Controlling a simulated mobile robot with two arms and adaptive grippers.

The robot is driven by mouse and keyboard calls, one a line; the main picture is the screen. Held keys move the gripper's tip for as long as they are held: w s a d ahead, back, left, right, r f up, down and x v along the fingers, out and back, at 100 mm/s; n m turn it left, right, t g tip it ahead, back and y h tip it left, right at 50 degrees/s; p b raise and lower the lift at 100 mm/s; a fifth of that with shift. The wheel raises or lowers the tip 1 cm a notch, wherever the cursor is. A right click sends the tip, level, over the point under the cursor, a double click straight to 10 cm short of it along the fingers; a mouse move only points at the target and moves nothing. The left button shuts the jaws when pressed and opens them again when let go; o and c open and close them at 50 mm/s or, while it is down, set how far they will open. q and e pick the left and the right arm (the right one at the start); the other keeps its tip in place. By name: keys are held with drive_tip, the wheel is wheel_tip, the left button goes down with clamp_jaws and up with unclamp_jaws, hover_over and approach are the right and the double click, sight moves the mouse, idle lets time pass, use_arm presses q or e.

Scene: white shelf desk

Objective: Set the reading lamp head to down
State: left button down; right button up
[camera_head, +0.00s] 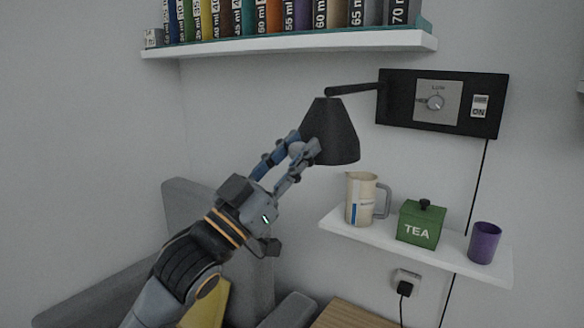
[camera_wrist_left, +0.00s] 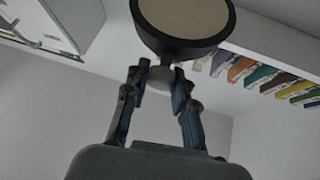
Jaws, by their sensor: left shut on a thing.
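The reading lamp head (camera_head: 335,132) is a dark cone on a thin black arm (camera_head: 350,90) from a black wall panel. Its wide end faces down and slightly right in the head view. In the left wrist view the lamp head (camera_wrist_left: 184,22) shows its round cream underside and dark rim, with a small grey knob (camera_wrist_left: 160,77) at the rim's edge. My left gripper (camera_head: 303,147) is at the lower left of the lamp head, its fingers either side of that knob. In the left wrist view the gripper (camera_wrist_left: 160,82) is shut on it. My right gripper is not in view.
The black panel (camera_head: 399,115) carries a dial and an ON switch. A low white shelf (camera_head: 385,240) holds a beige jug (camera_head: 361,200), green TEA tin (camera_head: 420,224) and purple cup (camera_head: 484,243). Several labelled books stand on the upper shelf (camera_head: 290,43). A grey chair (camera_head: 190,200) is behind my arm.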

use_arm(q)
drive_tip(key=shift+w+f, duration=0.1)
drive_tip(key=shift+f, duration=0.1)
drive_tip(key=shift+d, duration=0.1)
drive_tip(key=c, duration=1.1)
unclamp_jaws()
drive_tip(key=shift+f, duration=0.1)
drive_tip(key=v, duration=1.1)
drive_tip(key=shift+a+f, duration=0.25)
drive_tip(key=shift+f, duration=0.1)
drive_tip(key=shift+f, duration=0.1)
